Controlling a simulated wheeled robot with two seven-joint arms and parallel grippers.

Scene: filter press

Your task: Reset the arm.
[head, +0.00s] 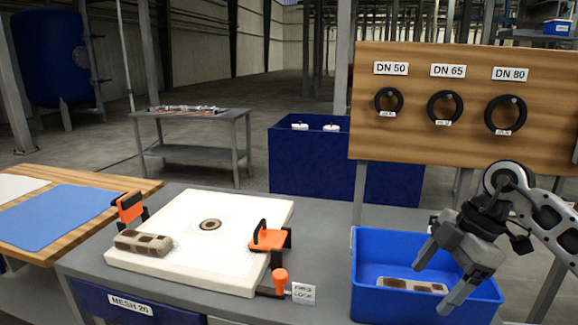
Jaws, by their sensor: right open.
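My right gripper (436,283) is open, its fingers pointing down and to the left over the blue bin (370,247). Nothing shows between its fingers. A brown-and-grey slab (411,285) lies in the bin, partly behind a finger. I cannot tell whether the gripper touches the bin. My right arm comes in from the right edge. My left gripper is not in view.
A white plate (215,222) lies on the grey table (190,294) between orange clamps (131,206) (270,238). A brown-and-grey block (143,243) rests on its left side. A wooden board (465,65) with black rings (445,107) stands behind the bin.

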